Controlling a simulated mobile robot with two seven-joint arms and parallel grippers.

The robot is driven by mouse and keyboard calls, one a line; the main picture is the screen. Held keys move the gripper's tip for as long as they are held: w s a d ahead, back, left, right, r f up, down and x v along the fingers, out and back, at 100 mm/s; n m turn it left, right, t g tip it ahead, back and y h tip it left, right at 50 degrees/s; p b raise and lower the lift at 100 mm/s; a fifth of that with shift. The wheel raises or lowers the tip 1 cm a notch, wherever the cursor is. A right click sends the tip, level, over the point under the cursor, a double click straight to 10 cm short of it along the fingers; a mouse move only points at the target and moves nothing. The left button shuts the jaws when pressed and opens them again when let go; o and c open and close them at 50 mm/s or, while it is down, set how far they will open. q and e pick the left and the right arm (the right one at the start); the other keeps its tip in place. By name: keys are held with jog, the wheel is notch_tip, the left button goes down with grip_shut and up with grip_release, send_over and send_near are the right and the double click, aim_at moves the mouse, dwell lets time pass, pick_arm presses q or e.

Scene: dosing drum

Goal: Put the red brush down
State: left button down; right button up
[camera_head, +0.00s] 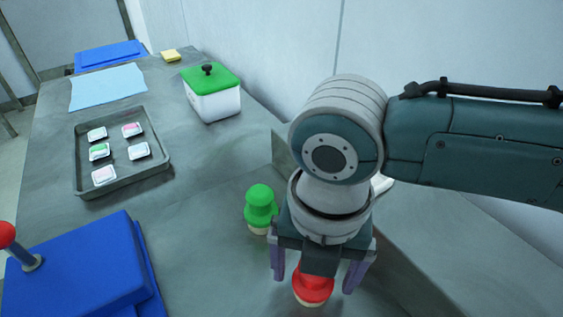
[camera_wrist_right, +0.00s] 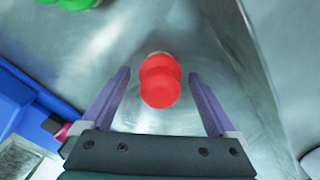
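The red brush (camera_head: 313,287) has a rounded red knob handle and a pale base. It appears to stand upright on the grey worktop, below my right gripper (camera_head: 312,282). In the right wrist view the red brush (camera_wrist_right: 160,85) sits between the spread purple fingers, with a gap on each side. My right gripper (camera_wrist_right: 159,74) is open and holds nothing. A green brush (camera_head: 261,208) of like shape stands just left of my right gripper, and partly shows in the wrist view (camera_wrist_right: 70,3). My left gripper is not in view.
A blue box (camera_head: 80,265) with a red-knobbed lever (camera_head: 8,236) stands at the lower left. A dark tray (camera_head: 140,176) holds several small packs. A white tub with a green lid (camera_head: 212,98) stands behind. A grey raised edge (camera_head: 420,262) lies right of the brush.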

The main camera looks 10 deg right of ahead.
jog(key=shift+r, duration=0.5)
notch_tip(320, 180, up, 11)
jog(key=shift+r+p, duration=0.15)
jog(key=shift+p, duration=0.75)
jog(key=s+a+f+m+t+y, duration=0.15)
jog(key=s+a+m+y, duration=0.3)
jog(key=m, duration=0.65)
jog(key=s+d+f+m+t+h, duration=0.1)
jog(key=s+d+m+h, duration=0.1)
jog(key=s+d+m, duration=0.2)
jog(key=s+d+f+m+t+h, duration=0.1)
jog(key=s+d+m+h, duration=0.1)
jog(key=d+m, duration=0.8)
jog(key=s+m, duration=0.1)
jog(key=m, duration=0.3)
jog(key=shift+s, duration=0.35)
